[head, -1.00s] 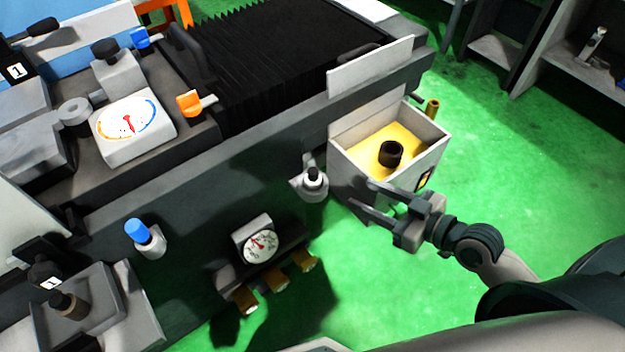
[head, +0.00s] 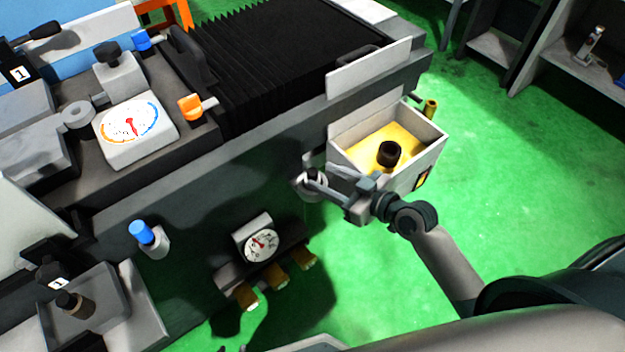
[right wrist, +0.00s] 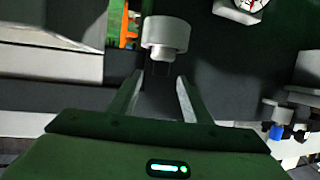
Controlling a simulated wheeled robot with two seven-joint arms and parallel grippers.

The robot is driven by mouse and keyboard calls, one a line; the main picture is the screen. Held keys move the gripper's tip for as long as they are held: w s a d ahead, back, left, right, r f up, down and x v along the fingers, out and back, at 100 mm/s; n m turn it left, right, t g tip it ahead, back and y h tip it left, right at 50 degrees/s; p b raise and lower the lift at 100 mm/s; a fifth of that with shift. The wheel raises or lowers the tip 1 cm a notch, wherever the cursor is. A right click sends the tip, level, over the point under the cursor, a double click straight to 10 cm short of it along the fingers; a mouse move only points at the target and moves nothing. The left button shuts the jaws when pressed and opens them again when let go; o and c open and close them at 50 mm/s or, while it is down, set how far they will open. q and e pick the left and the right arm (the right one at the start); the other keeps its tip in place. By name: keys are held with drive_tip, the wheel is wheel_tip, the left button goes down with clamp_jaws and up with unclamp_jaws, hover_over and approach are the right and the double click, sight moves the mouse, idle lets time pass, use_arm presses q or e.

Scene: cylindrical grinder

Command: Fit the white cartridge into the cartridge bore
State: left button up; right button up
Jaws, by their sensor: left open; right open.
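A whitish cylindrical part with a black top (head: 312,184) stands at the grey machine's side, left of the yellow-filled box. In the right wrist view a pale stepped cylinder (right wrist: 165,36) is just beyond the fingertips. I cannot tell whether this is the white cartridge, or pick out the cartridge bore. My right gripper (head: 320,181) is open, its fingers at the whitish part and overlapping it in the head view. In the right wrist view the gap between its fingers (right wrist: 160,84) looks empty. My left gripper is not recognisable in either view.
A pale box (head: 436,146) with yellow inside and a dark ring (head: 389,153) stands close beside my right gripper. A small gauge (head: 262,245) with brass fittings below it and a blue-capped cylinder (head: 148,237) are on the machine's side. Green floor (head: 500,200) is open at right.

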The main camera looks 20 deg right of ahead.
sight(315, 173)
drive_tip(key=shift+p+x, duration=0.6)
drive_tip(key=shift+x, duration=2)
drive_tip(key=shift+s, duration=0.1)
clamp_jaws()
